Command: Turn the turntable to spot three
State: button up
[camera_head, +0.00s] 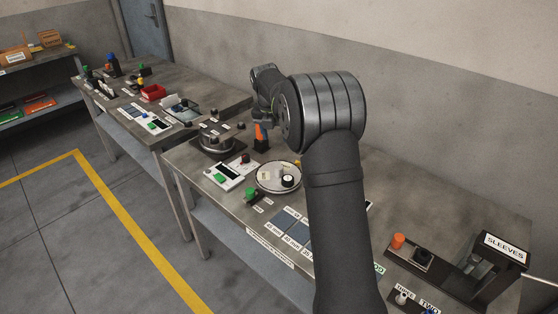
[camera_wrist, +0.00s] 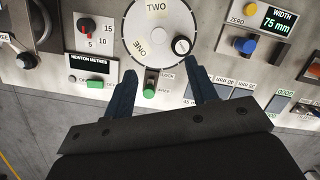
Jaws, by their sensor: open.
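The turntable (camera_head: 270,187) is a pale round disc on the near bench. In the wrist view the turntable (camera_wrist: 139,19) shows the labels ONE and TWO, and its upper part is cut off by the frame edge. A black knob with a white top (camera_wrist: 181,46) stands near its lower right rim. My gripper (camera_wrist: 162,80) is open and empty, its two dark blue fingers apart, below the disc in that picture. A green-topped post (camera_wrist: 149,91) beside the disc shows between the fingers; it also stands in the head view (camera_head: 251,192). No spot three label is visible.
A blue button (camera_wrist: 245,45) and a WIDTH display (camera_wrist: 279,19) lie right. The SLEEVES dispenser (camera_head: 493,264) stands at the bench's right end.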

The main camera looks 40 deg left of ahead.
aim_at(279, 167)
jog(key=shift+m+t+y, duration=0.5)
jog(key=shift+m+t, duration=0.2)
jog(key=shift+t, duration=0.2)
jog(key=s+x, duration=0.1)
jog(key=x, duration=0.4)
jog(key=s+f+x, duration=0.1)
jog(key=x, duration=0.5)
jog(key=s+d+x, duration=0.1)
jog(key=x, duration=0.4)
jog(key=shift+w+f, duration=0.1)
jog(key=shift+f, duration=0.2)
jog(key=shift+c, duration=0.4)
grip_shut()
